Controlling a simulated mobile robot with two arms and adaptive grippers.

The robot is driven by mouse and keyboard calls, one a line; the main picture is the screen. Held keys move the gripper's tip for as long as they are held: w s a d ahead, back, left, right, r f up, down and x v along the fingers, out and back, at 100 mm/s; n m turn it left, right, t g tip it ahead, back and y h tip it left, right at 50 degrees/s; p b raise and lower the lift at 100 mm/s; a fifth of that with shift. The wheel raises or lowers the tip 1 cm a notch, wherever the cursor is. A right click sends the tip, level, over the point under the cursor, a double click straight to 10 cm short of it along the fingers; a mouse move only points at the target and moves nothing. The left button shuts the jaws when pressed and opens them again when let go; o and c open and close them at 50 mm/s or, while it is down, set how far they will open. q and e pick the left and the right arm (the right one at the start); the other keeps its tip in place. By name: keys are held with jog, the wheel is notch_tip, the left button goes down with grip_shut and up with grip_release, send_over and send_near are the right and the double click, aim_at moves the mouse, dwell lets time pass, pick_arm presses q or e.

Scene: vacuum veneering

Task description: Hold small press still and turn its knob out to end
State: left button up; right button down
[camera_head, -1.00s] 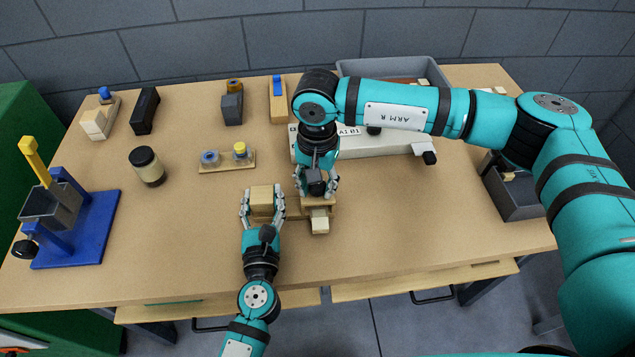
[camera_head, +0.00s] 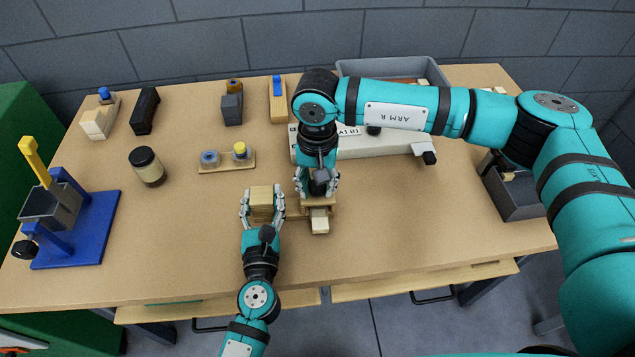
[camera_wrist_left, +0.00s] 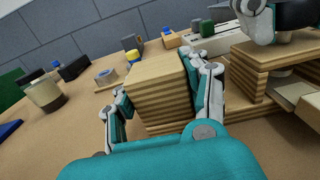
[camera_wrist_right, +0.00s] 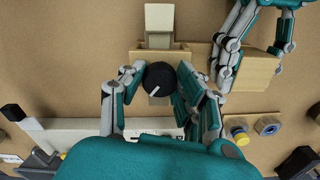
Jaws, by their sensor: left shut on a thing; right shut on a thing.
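The small press (camera_head: 319,208) is a layered plywood body on the table, right of centre. A block-shaped end of it (camera_wrist_left: 160,85) stands between the fingers of my left gripper (camera_head: 262,205), which is shut on it from the front. A pale tongue-like block (camera_wrist_right: 159,18) sticks out of the press on the side near me. My right gripper (camera_wrist_right: 163,95) points down from above and is shut on the press's black round knob (camera_wrist_right: 160,78), which has a white mark on top. In the head view the right gripper's fingers mostly hide the knob.
A white device (camera_head: 375,145) with a label lies close behind my right gripper. A small holder with a blue and a yellow-topped piece (camera_head: 228,162), a dark-lidded jar (camera_head: 147,166) and a blue stand (camera_head: 85,225) are to the left. A grey bin (camera_head: 400,68) stands at the back.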

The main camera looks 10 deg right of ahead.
jog(key=shift+f+n, duration=0.15)
jog(key=shift+n, duration=0.65)
dwell(1.3)
jog(key=c, duration=0.9)
grip_release()
jog(key=shift+w, duration=0.1)
notch_tip(320, 180, up, 12)
